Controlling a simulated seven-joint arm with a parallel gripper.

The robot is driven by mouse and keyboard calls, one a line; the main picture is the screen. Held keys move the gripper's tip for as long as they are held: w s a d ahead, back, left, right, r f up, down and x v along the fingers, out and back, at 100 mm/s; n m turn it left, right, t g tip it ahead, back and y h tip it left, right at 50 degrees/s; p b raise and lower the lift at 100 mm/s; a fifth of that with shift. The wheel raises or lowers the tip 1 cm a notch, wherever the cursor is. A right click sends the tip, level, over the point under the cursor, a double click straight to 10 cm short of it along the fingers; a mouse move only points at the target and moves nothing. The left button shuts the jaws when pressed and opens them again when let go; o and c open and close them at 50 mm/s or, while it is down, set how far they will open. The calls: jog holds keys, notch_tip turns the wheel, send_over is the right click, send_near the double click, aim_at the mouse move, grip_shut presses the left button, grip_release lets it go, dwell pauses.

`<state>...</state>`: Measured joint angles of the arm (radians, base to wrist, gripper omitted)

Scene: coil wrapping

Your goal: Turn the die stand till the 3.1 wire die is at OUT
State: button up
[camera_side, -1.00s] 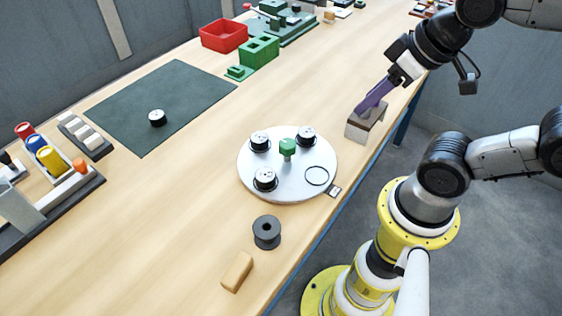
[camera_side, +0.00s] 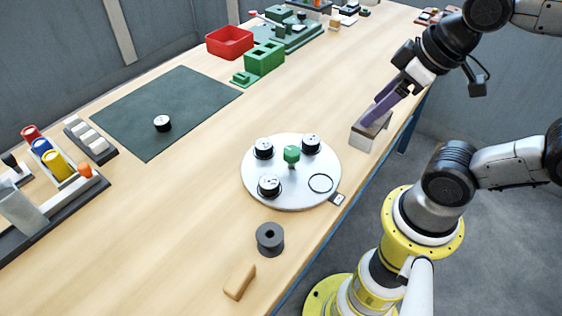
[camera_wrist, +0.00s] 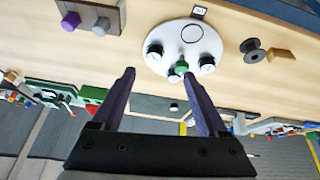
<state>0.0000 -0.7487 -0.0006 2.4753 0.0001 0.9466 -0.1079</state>
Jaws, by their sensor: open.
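The die stand (camera_side: 288,200) is a round pale disc on the table, with a green knob (camera_side: 291,154) at its middle. Three dark dies with pale tops sit on it: back left (camera_side: 263,148), back right (camera_side: 311,144) and front left (camera_side: 269,186). An empty ring outline (camera_side: 320,183) lies at its front right, beside a small tag (camera_side: 338,199). Die markings and tag lettering are too small to read. My gripper (camera_side: 375,110) is open, its purple fingers above a small block, apart from the stand. In the wrist view the stand (camera_wrist: 211,43) lies beyond the fingertips (camera_wrist: 158,75).
The small block (camera_side: 369,132) stands right of the stand. A dark spool (camera_side: 270,238) and a wooden block (camera_side: 239,281) lie in front. Another die (camera_side: 162,123) sits on the dark mat (camera_side: 185,95).

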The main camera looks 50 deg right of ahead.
jog(key=w+a+r+n+g, duration=0.1)
jog(key=w+r+n+g, duration=0.1)
jog(key=w+r+n, duration=0.15)
jog(key=n+g, duration=0.3)
jog(key=n, duration=0.1)
send_over(292, 150)
notch_tip(292, 150, down, 3)
notch_tip(292, 150, down, 14)
jog(key=shift+r, duration=0.1)
grip_shut()
dwell(1.3)
